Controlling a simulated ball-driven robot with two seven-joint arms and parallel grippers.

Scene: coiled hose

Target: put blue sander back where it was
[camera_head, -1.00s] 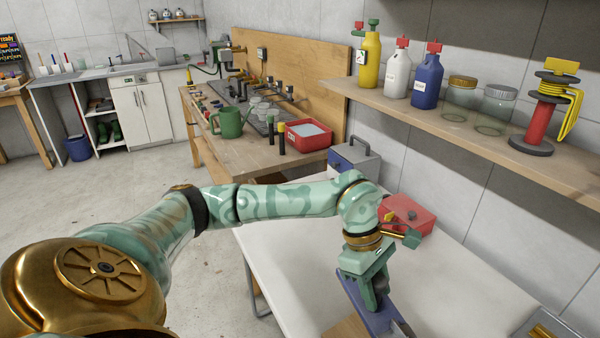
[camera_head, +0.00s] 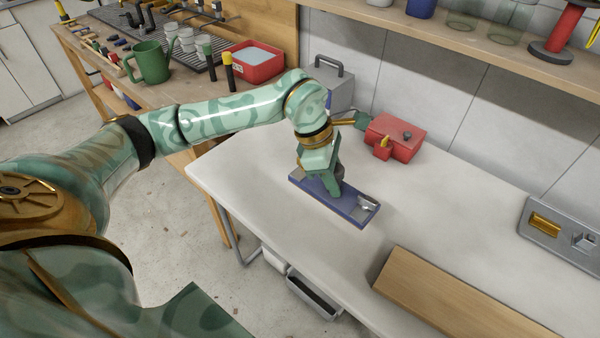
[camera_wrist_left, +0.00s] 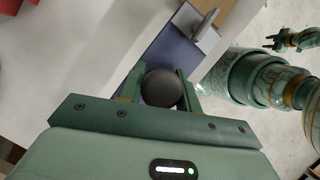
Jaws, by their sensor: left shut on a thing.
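The blue sander (camera_head: 356,208) is a long flat blue block with a metal clamp at its near right end and a dark round knob (camera_wrist_left: 161,88). It is over the white table, left of a wooden board (camera_head: 460,298). I cannot tell whether its underside touches the table. My left gripper (camera_head: 331,186) is shut on the sander's knob, with one finger on each side in the left wrist view. Part of my right arm shows there at the upper right, with its small gripper (camera_wrist_left: 274,42); its jaws are unclear.
A red box (camera_head: 396,138) and a grey-lidded case (camera_head: 334,88) stand behind the sander. A grey tray (camera_head: 535,232) with brass and metal pieces lies at the right. A shelf (camera_head: 470,48) runs above. The table between sander and tray is clear.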

